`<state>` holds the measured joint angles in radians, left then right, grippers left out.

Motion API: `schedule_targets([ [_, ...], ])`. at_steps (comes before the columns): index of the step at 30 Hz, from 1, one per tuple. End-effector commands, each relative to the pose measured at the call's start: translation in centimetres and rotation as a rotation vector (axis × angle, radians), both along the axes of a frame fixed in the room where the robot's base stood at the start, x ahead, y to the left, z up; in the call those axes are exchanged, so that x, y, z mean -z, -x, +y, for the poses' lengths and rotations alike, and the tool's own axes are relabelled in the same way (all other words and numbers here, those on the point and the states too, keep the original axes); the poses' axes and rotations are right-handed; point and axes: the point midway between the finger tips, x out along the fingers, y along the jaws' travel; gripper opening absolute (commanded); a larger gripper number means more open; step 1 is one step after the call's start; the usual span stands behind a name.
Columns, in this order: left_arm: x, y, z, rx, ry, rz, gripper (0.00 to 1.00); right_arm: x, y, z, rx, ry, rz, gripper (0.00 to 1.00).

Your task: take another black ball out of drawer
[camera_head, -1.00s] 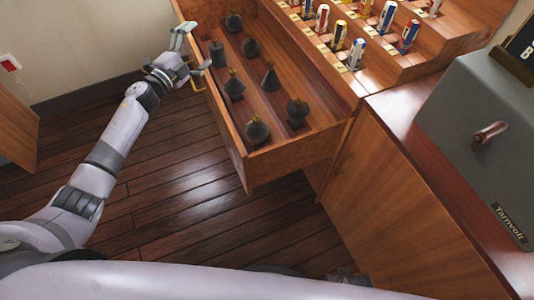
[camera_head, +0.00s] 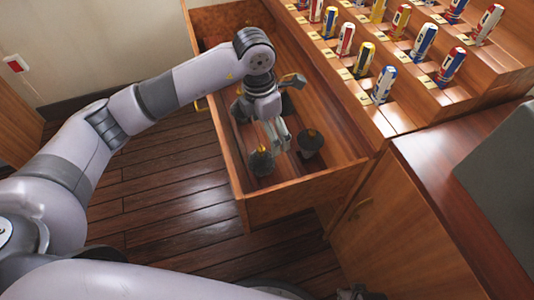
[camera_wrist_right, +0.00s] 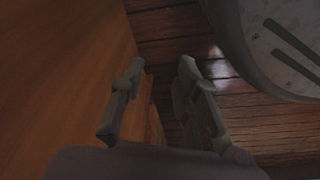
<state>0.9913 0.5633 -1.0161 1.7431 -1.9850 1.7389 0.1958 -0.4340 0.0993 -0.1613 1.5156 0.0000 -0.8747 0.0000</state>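The wooden drawer (camera_head: 300,196) is pulled open. My left arm and hand hide much of the drawer's middle and far part, so any objects there are hidden. My left gripper (camera_head: 288,108) is inside or just over the drawer, fingers spread, just beyond the two visible balls. I see nothing between its fingers. My right gripper (camera_wrist_right: 161,66) is open and empty in the right wrist view, beside a wooden surface and above the floor.
Stepped wooden shelves (camera_head: 400,112) with several colourful cylinders stand right of the drawer. A wooden cabinet (camera_head: 395,235) stands at the near right, with a grey box (camera_head: 505,170) on it. Dark floorboards (camera_head: 190,215) lie clear left of the drawer.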

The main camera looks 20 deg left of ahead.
Motion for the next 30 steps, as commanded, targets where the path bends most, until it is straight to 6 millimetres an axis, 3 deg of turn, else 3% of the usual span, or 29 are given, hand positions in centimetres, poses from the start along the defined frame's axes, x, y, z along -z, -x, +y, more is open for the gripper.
schedule_targets([
  [3,0.2,0.4,1.6,0.023,-0.125,-0.018,0.93,0.1,0.1,0.0,0.000,0.000,0.002,0.29],
  [7,1.5,0.5,2.1,0.025,-0.156,-0.018,0.93,-0.2,-0.2,0.0,0.000,0.000,-0.002,0.29],
  [21,11.0,0.0,2.4,0.023,-0.151,-0.017,0.93,-3.3,-1.8,0.2,0.004,-0.002,-0.022,0.29],
  [30,13.3,-0.3,2.4,0.024,-0.150,-0.019,0.93,-4.3,-2.2,0.3,0.005,-0.003,-0.026,0.29],
])
